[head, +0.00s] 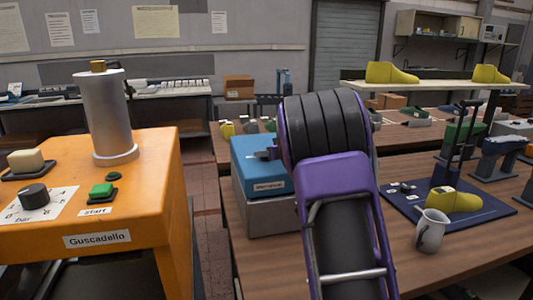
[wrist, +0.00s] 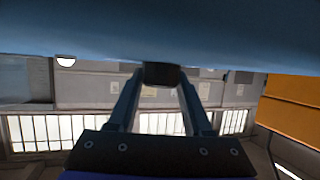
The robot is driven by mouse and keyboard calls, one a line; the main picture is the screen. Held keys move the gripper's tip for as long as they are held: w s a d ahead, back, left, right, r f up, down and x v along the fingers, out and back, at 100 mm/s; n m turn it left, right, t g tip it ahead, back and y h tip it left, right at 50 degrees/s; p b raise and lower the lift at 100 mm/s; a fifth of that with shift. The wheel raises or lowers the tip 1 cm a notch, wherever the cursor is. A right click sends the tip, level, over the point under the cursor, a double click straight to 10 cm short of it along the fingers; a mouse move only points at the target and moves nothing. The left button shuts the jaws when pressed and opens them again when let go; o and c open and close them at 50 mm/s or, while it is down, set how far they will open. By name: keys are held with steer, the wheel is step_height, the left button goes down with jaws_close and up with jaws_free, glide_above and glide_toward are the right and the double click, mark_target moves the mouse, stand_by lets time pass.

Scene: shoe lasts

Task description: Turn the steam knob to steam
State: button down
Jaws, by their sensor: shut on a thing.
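The blue-topped box (head: 262,182) with a white label stands at the left end of the wooden bench, on a grey lower part. My gripper (head: 266,155) is at the box's upper part, mostly hidden behind my purple and black arm. In the wrist view, my gripper (wrist: 162,76) has its two grey fingers closed on a small black knob (wrist: 162,73), which sits against the blue surface (wrist: 150,30). I take this to be the steam knob. Its markings and the way it points cannot be seen in either view.
An orange machine (head: 100,200) with a black dial (head: 34,197), a green button (head: 102,190) and a metal cylinder (head: 106,115) stands at left. A white mug (head: 430,232) and a blue mat (head: 490,210) with a yellow last (head: 452,200) lie right of my arm.

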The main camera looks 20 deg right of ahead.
steer(key=shift+a+r+m+h, duration=0.1)
steer(key=shift+r+m+h, duration=0.1)
steer(key=shift+m+h, duration=0.15)
steer(key=shift+m+h+p, duration=0.25)
steer(key=shift+h+p, duration=0.05)
steer(key=shift+h, duration=0.05)
steer(key=shift+f+m+h+b, duration=0.3)
steer(key=shift+m+h+b, duration=0.3)
steer(key=shift+h, duration=0.1)
steer(key=shift+r+m+h+b, duration=0.15)
steer(key=shift+m+h+b, duration=0.25)
steer(key=shift+h+b, duration=0.1)
steer(key=shift+c, duration=1.6)
jaws_free()
